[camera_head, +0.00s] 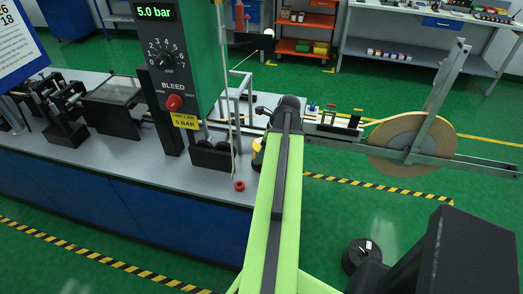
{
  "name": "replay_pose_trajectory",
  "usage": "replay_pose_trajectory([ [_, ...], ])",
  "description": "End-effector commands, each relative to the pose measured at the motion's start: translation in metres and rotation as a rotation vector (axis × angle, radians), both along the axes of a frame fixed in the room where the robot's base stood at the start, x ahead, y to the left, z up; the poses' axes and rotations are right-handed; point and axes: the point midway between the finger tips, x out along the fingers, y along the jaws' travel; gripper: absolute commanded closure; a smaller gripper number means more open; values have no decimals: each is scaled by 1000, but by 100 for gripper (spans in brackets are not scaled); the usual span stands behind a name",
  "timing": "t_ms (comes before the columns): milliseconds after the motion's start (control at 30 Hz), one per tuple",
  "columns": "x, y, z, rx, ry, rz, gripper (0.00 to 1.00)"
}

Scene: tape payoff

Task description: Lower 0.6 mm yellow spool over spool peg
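My green arm reaches forward to the bench, ending in a dark wrist (288,108). My gripper's fingers are hidden behind the arm and wrist, so I cannot tell whether they are open or shut. A small yellow thing (257,147) shows just left of the arm near its end, low over the bench. It may be part of the yellow spool, but most of it is hidden. I cannot make out the spool peg, nor whether the yellow thing touches anything.
A green panel (190,60) reading 5.0 bar stands on the grey bench (215,182), left of my arm. A large tan reel (395,135) sits on a metal frame at right. Black fixtures (65,115) occupy the bench's left.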

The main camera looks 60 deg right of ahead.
Motion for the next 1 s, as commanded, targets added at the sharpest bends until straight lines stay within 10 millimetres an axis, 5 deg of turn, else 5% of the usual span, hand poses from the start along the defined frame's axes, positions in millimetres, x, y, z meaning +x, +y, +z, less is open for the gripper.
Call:
replay_pose_trajectory([
  [867,-1,-1,-30,0,0,-1,82],
  [900,-1,-1,-30,0,0,-1,17],
  [1000,-1,-1,-30,0,0,-1,4],
])
